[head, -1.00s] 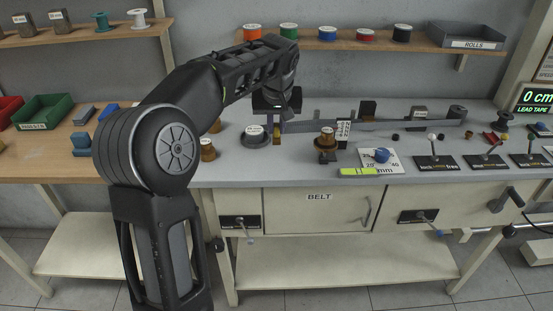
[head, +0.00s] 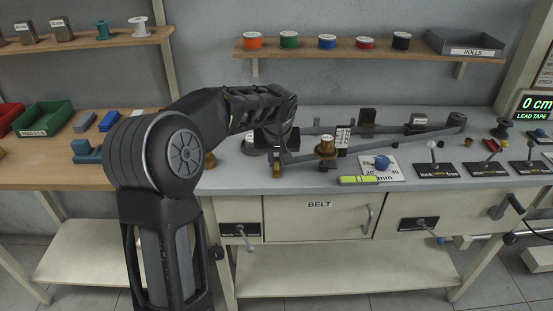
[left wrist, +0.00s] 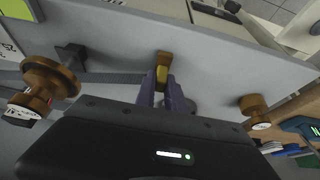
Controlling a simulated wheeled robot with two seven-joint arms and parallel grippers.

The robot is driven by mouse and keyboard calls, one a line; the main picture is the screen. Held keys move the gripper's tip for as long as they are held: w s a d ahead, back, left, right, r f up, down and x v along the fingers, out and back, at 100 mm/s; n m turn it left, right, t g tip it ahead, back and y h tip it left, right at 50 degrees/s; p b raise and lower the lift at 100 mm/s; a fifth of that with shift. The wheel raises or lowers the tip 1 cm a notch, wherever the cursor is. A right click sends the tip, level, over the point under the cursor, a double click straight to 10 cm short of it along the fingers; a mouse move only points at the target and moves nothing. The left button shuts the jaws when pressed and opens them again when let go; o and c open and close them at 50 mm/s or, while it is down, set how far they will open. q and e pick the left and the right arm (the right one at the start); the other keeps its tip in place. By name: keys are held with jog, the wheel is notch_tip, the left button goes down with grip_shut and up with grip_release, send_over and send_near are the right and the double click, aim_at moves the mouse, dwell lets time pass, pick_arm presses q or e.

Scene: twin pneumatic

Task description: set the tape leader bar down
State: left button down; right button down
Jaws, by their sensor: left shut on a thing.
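The tape leader bar (head: 276,167), a small brown and yellow block, is between the fingers of my left gripper (head: 275,152), close to the bench's front edge. In the left wrist view the bar (left wrist: 163,62) stands at the tips of my purplish fingers (left wrist: 165,92), which are shut on it. A grey tape (head: 310,155) runs from the bar to the right, passing near the brown roll (head: 326,146), towards the far right post. I cannot tell whether the bar touches the bench top (head: 230,180). My right gripper is not in view.
A white mm card with a blue knob (head: 382,162) and a yellow-green level (head: 359,180) lie to the right. Several levers (head: 434,155) stand farther right. In the left wrist view a brown roll (left wrist: 255,107) stands to the right of the fingers.

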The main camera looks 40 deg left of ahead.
pick_arm(q)
jog(key=shift+f, duration=0.25)
jog(key=c, duration=1.4)
grip_release()
jog(key=shift+r, duration=0.15)
jog(key=shift+r, duration=0.1)
jog(key=v, duration=1.2)
